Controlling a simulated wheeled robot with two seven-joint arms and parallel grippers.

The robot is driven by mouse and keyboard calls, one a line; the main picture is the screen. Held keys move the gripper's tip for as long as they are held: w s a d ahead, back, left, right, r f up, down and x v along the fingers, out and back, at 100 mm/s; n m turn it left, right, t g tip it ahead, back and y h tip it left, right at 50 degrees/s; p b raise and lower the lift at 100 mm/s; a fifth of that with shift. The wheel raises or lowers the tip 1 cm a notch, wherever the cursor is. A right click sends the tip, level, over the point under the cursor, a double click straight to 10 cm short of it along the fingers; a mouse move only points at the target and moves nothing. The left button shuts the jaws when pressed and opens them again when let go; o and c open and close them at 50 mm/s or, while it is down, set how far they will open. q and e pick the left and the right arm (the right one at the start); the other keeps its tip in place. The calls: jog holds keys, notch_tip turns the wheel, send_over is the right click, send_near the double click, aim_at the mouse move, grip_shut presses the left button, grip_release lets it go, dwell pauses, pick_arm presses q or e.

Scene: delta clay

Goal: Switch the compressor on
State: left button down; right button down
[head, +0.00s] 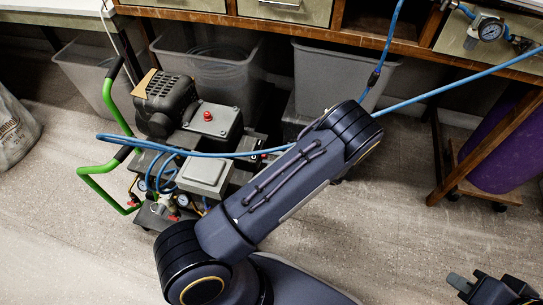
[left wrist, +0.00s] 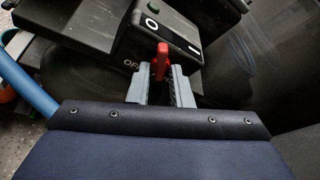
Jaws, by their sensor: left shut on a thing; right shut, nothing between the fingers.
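The compressor (head: 165,150) stands on the floor in the head view, with a black motor, a grey box with a red knob (head: 208,116), gauges and green handles. In the left wrist view, a red lever (left wrist: 162,54) stands on a dark switch box (left wrist: 120,38) with a round white mark, a white bar and partly hidden lettering beginning "OF". My left gripper (left wrist: 160,78) is shut on the red lever, its grey fingers on either side. My arm hides this gripper in the head view. My right gripper (head: 494,290) is shut and empty at the lower right.
A blue hose (head: 440,92) runs from the compressor across to the right. Grey bins (head: 340,80) stand under the wooden bench (head: 270,25). A regulator gauge (head: 489,30) is at the upper right, above a purple cylinder (head: 495,150).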

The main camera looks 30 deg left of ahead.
pick_arm(q)
jog(key=m+g, duration=0.1)
jog(key=m+g+p, duration=0.1)
jog(key=m+h, duration=0.1)
jog(key=m, duration=0.1)
jog(key=shift+w+g, duration=0.25)
jog(key=shift+g, duration=0.15)
jog(key=m+g, duration=0.1)
jog(key=m, duration=0.1)
jog(key=shift+w+m+g, duration=0.1)
jog(key=shift+m+g, duration=0.2)
jog(key=shift+g, duration=0.1)
jog(key=shift+w+a+m+g+b, duration=0.15)
jog(key=shift+m+g+b, duration=0.7)
jog(key=shift+m, duration=0.55)
jog(key=c, duration=1.5)
grip_release()
